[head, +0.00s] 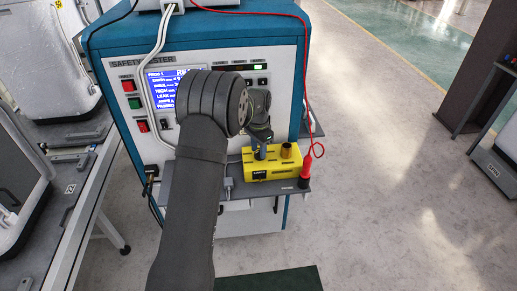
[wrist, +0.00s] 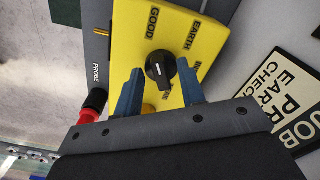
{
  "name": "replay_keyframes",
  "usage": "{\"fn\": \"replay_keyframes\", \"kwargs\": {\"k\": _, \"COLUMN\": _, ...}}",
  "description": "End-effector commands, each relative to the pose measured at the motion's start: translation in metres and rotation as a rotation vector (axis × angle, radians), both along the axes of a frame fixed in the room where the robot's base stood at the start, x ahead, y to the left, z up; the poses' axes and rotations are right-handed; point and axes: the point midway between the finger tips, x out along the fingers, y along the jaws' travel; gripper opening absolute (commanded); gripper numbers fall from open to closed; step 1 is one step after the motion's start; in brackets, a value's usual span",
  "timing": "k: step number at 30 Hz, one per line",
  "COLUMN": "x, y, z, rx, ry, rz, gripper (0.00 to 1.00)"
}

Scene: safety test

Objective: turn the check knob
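The black check knob (wrist: 161,69) sits on the face of a yellow box (wrist: 208,22), with a white mark on it. Labels around it include GOOD and EARTH; others are partly hidden. In the wrist view my gripper (wrist: 160,68) is open, its two blue fingers on either side of the knob, with a small gap on each side. In the head view the yellow box (head: 272,174) rests on a grey shelf, and my gripper (head: 260,152) is down at its top. The knob is hidden there behind the gripper.
A brass post (head: 286,151) stands on the box, right of my gripper. A red probe (head: 305,172) with a red cable stands at the shelf's right end. The safety tester (head: 215,56) with a lit screen rises behind. Open floor (head: 400,150) lies to the right.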

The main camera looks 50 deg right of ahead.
Motion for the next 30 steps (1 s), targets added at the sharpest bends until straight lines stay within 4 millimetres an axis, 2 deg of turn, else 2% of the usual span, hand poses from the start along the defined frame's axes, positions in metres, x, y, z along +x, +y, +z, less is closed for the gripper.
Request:
{"fn": "replay_keyframes", "kwargs": {"k": 5, "x": 0.000, "y": 0.000, "z": 0.004, "rx": 0.000, "ry": 0.000, "rz": 0.000, "gripper": 0.36}}
{"fn": "replay_keyframes", "kwargs": {"k": 8, "x": 0.001, "y": 0.000, "z": 0.015, "rx": -0.001, "ry": -0.002, "rz": 0.000, "gripper": 0.36}}
{"fn": "replay_keyframes", "kwargs": {"k": 24, "x": 0.000, "y": 0.000, "z": 0.139, "rx": -0.002, "ry": -0.001, "rz": 0.000, "gripper": 0.36}}
{"fn": "replay_keyframes", "kwargs": {"k": 30, "x": 0.000, "y": 0.000, "z": 0.167, "rx": -0.001, "ry": -0.001, "rz": 0.000, "gripper": 0.36}}
